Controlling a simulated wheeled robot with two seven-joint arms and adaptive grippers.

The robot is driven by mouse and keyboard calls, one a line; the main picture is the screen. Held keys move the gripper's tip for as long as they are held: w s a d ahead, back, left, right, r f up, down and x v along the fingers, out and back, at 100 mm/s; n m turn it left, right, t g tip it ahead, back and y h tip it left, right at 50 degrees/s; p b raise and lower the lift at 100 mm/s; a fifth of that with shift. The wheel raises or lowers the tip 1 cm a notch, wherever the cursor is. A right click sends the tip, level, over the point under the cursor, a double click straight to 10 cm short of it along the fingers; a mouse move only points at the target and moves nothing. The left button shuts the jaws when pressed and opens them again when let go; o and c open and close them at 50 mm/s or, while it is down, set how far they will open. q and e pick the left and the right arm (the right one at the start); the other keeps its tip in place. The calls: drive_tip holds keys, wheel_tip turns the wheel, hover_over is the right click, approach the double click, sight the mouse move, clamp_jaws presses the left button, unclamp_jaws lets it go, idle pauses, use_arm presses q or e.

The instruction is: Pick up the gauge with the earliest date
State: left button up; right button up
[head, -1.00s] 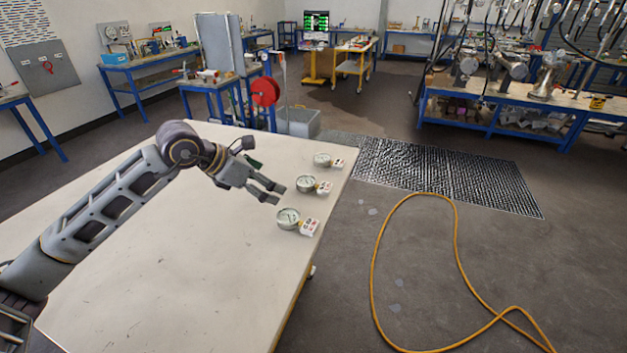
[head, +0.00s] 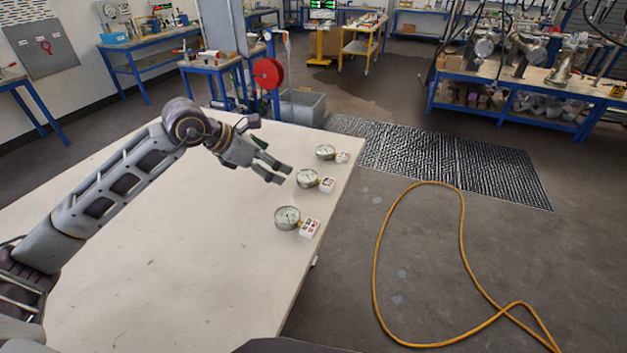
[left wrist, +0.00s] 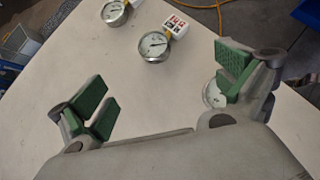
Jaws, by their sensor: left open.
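Three round dial gauges with white faces stand in a row along the table's right edge: a near gauge (head: 287,217), a middle gauge (head: 308,180) and a far gauge (head: 326,152). Each has a small tag with markings beside it; I cannot read the dates. My left gripper (head: 284,173) is open and empty, just left of the middle gauge. In the left wrist view the middle gauge (left wrist: 154,45) lies ahead between the green-padded fingers, the far gauge (left wrist: 115,12) is at the top, and the near gauge (left wrist: 211,94) is partly hidden by the right finger. My right gripper is not in view.
The pale table (head: 170,270) is otherwise clear. A grey bin (head: 302,107) and a red reel (head: 267,73) stand past its far edge. A black floor mat (head: 440,160) and a yellow hose (head: 375,270) lie on the floor to the right.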

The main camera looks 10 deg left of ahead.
sight(308, 177)
use_arm(q)
drive_tip(key=p+x, duration=0.1)
drive_tip(key=x, duration=0.5)
drive_tip(key=shift+w+d+f, duration=0.25)
drive_tip(key=shift+p+x, duration=0.35)
drive_tip(key=shift+x, duration=0.6)
drive_tip(key=shift+w+d+f, duration=0.1)
drive_tip(key=shift+w+f, duration=0.05)
drive_tip(key=shift+p+x, duration=0.7)
drive_tip(key=shift+x, duration=1.65)
drive_tip(key=shift+w, duration=0.1)
